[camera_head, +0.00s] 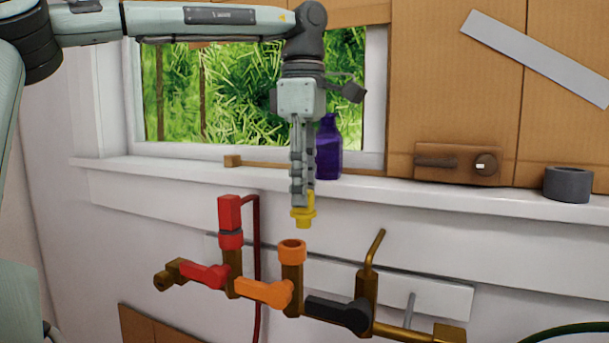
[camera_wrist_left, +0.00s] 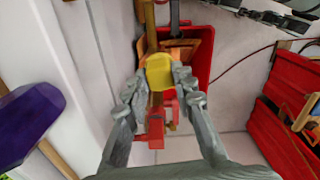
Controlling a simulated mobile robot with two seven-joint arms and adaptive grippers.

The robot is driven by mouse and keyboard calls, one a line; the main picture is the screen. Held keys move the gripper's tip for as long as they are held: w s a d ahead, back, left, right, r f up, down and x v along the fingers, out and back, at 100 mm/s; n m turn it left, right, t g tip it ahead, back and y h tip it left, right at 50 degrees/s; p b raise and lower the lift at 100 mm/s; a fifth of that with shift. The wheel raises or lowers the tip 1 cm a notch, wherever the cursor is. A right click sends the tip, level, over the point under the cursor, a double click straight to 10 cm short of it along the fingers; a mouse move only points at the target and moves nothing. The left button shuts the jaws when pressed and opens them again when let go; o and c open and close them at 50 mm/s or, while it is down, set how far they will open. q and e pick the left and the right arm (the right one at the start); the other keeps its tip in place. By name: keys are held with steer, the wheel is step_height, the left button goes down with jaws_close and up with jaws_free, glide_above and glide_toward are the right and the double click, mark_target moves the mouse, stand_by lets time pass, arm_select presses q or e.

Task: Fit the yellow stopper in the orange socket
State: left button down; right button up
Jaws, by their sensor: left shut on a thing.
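The yellow stopper (camera_head: 303,215) hangs upright below my left gripper (camera_head: 302,198), which is shut on it. In the left wrist view the stopper (camera_wrist_left: 159,72) sits between the two fingertips (camera_wrist_left: 160,84). The orange socket (camera_head: 292,250) is the open-topped ring on the brass pipe, just below and slightly left of the stopper in the head view. A gap shows between the stopper's lower end and the socket. In the wrist view the stopper and fingers hide most of the socket. My right gripper is not in view.
A red capped pipe (camera_head: 230,220) stands left of the socket, with red, orange (camera_head: 264,292) and black (camera_head: 338,313) valve handles below. A bent brass pipe (camera_head: 372,262) rises at right. A purple bottle (camera_head: 328,150) and a grey ring (camera_head: 568,184) stand on the windowsill (camera_head: 430,197).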

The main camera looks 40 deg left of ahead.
mark_target(292, 216)
arm_select(q)
steer(key=shift+n, duration=0.7)
steer(key=shift+w+a+f, duration=0.15)
steer(key=shift+a+f, duration=0.4)
steer(key=shift+f, duration=0.25)
steer(key=shift+w+a+f, duration=0.15)
steer(key=shift+a+f, duration=0.45)
steer(key=shift+f, duration=0.2)
steer(key=shift+w+a+f, duration=0.15)
steer(key=shift+a+f, duration=0.4)
steer(key=shift+f, duration=0.25)
steer(key=shift+f+b, duration=0.4)
steer(key=shift+f, duration=0.25)
steer(key=c, duration=1.5)
jaws_free()
steer(key=shift+c, duration=0.2)
step_height(292, 216, up, 11)
steer(key=shift+p, duration=0.35)
